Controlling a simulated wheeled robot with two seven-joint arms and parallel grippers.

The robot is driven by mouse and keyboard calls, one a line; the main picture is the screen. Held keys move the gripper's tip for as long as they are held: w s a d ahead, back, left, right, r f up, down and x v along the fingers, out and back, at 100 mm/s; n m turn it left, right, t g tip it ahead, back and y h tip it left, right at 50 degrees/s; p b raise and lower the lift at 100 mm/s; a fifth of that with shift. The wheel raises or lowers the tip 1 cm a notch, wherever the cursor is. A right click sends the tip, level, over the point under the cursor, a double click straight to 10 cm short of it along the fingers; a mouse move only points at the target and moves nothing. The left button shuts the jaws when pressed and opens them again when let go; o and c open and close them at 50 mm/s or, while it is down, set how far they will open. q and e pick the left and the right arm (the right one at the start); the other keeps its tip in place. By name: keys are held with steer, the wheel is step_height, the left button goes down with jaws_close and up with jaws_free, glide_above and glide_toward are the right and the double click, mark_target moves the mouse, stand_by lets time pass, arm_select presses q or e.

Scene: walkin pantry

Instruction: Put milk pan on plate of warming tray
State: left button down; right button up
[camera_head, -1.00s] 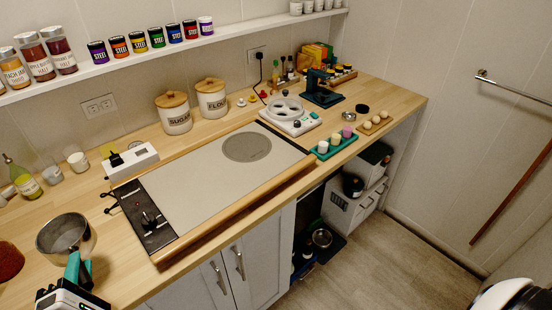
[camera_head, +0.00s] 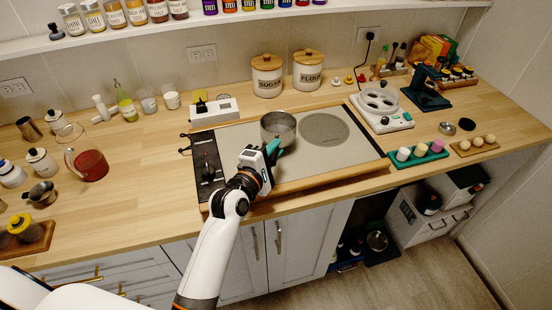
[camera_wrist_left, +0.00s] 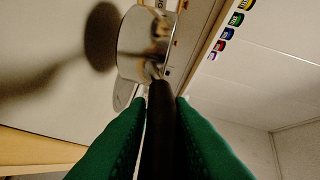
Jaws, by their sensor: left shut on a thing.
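The milk pan (camera_head: 278,128), a small grey metal pan, is over the left-middle part of the warming tray's pale plate (camera_head: 318,165). My left gripper (camera_head: 273,148) is shut on its handle, which shows dark between the green fingers in the left wrist view (camera_wrist_left: 160,110). The pan body (camera_wrist_left: 135,42) appears there beyond the fingertips, with a dark shadow on the plate apart from it, so the pan seems held above the surface. A darker round zone (camera_head: 325,128) lies right of the pan. My right gripper is out of view.
The tray's dark control strip (camera_head: 207,170) is at its left. A white digital device (camera_head: 214,110) and the sugar (camera_head: 267,76) and flour (camera_head: 308,70) canisters stand behind. A white appliance (camera_head: 382,106) and green egg-cup tray (camera_head: 418,154) stand right.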

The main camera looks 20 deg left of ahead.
arm_select(q)
step_height(320, 180, down, 3)
steer(key=shift+d+f, duration=0.15)
steer(key=shift+f, duration=0.2)
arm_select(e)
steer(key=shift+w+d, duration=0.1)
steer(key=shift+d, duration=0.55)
arm_select(q)
steer(key=shift+f, duration=0.15)
steer(key=c, duration=1.3)
jaws_free()
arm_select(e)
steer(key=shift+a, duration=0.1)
